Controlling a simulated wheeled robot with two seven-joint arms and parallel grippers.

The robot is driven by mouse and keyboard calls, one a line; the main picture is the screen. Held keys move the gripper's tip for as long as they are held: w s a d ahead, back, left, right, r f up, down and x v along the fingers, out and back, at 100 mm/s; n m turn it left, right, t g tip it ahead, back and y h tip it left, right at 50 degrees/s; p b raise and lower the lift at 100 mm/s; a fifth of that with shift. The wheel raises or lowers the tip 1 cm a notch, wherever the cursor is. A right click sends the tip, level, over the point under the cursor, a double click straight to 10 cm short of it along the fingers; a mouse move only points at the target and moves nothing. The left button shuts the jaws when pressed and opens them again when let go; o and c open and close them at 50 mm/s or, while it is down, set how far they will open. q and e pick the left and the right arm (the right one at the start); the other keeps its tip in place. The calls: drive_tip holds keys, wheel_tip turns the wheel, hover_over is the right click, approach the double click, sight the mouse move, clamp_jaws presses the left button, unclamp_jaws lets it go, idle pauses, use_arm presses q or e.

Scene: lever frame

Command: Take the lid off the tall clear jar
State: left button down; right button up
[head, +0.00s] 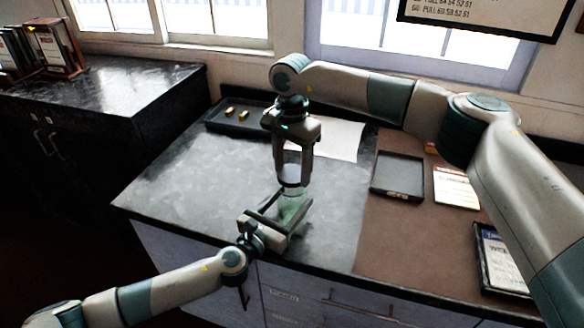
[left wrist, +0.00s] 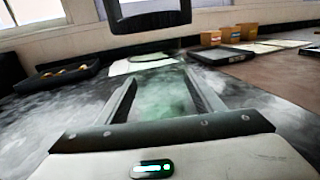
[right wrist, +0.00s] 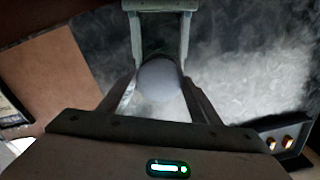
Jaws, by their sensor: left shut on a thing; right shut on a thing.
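The tall clear jar (head: 293,208) has a greenish tint and stands near the front edge of the dark counter. My left gripper (head: 284,214) is shut on its body from the front left. The jar also shows between the fingers in the left wrist view (left wrist: 165,97). My right gripper (head: 290,178) points down above the jar and is shut on the round grey lid (right wrist: 160,80). The fingers partly hide the lid.
A second dark tray (head: 398,174), a white card (head: 455,188) and a framed sheet (head: 502,260) lie on the brown mat at the right. The counter left of the jar is clear.

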sight(292, 173)
drive_tip(key=shift+r, duration=2)
use_arm(q)
drive_tip(key=shift+c, duration=2.2)
unclamp_jaws()
drive_tip(key=b+v, duration=0.2)
drive_tip(key=v, duration=1)
use_arm(e)
wheel_tip(292, 173, down, 2)
drive_tip(key=shift+f, duration=0.1)
drive_tip(key=shift+c, duration=0.2)
